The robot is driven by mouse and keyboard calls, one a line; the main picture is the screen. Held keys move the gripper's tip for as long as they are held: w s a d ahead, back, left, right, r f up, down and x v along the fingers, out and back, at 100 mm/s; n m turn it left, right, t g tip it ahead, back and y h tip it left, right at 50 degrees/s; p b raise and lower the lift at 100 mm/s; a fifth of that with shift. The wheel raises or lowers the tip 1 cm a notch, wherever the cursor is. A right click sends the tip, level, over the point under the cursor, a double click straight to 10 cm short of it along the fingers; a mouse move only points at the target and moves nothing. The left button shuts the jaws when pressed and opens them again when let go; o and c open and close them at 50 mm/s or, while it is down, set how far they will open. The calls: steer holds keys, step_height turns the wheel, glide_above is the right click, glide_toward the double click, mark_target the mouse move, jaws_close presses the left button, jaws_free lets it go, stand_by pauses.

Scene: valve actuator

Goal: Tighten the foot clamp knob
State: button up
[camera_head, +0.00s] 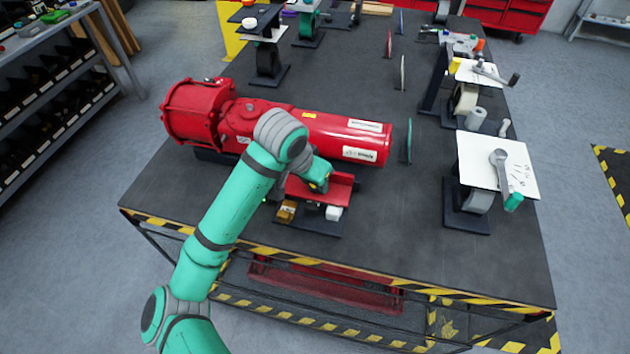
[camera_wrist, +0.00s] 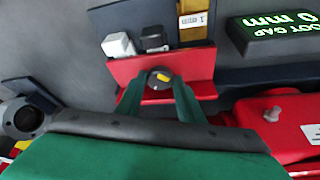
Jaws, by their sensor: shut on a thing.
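The foot clamp knob (camera_wrist: 161,77) is a dark round knob with a yellow mark on its face, in the middle of the wrist view. It sits at the red foot bracket (camera_wrist: 190,68). My gripper (camera_wrist: 158,90) has its two green fingers on either side of the knob and is shut on it. In the head view my gripper (camera_head: 318,182) is over the bracket (camera_head: 340,188), in front of the red actuator (camera_head: 330,128); the knob is mostly hidden there. A green-lit display (camera_wrist: 275,28) reads "FOOT GAP 0 mm".
A white block (camera_wrist: 118,46), a black block (camera_wrist: 153,39) and a brass block (camera_wrist: 196,30) labelled "1 mm" sit beside the bracket. A stand with a white panel and lever (camera_head: 497,165) is at the right. The table front (camera_head: 400,240) is clear.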

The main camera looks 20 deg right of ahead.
steer(key=shift+a+m+g, duration=0.1)
steer(key=shift+m+g, duration=0.3)
steer(key=shift+m, duration=0.5)
steer(key=shift+w, duration=0.15)
steer(key=o, duration=1.1)
steer(key=shift+w, duration=0.1)
steer(key=shift+c, duration=0.2)
steer(key=shift+a, duration=0.25)
steer(key=shift+s+d+r+h, duration=0.1)
steer(key=shift+s+d+h, duration=0.15)
steer(key=shift+d, duration=0.25)
